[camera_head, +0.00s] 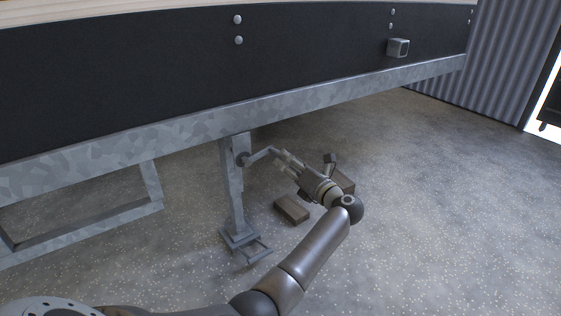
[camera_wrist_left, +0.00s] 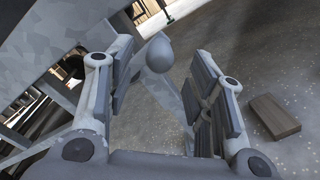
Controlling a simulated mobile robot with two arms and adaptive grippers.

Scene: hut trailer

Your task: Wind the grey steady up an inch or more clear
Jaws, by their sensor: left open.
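The grey steady (camera_head: 232,190) is a galvanised leg hanging from the trailer's frame rail, upright, with a square foot (camera_head: 238,238) at its bottom. I cannot tell whether the foot touches the floor. A crank handle (camera_head: 261,154) sticks out from the steady's upper part toward my left gripper (camera_head: 283,161). My left gripper is open, coming in from the right at the crank's end. In the left wrist view the rounded grey handle knob (camera_wrist_left: 159,52) lies between the spread fingers, with gaps visible on both sides. My right gripper is out of view.
The galvanised rail (camera_head: 300,100) and dark trailer side overhang the steady. Floor at right is clear.

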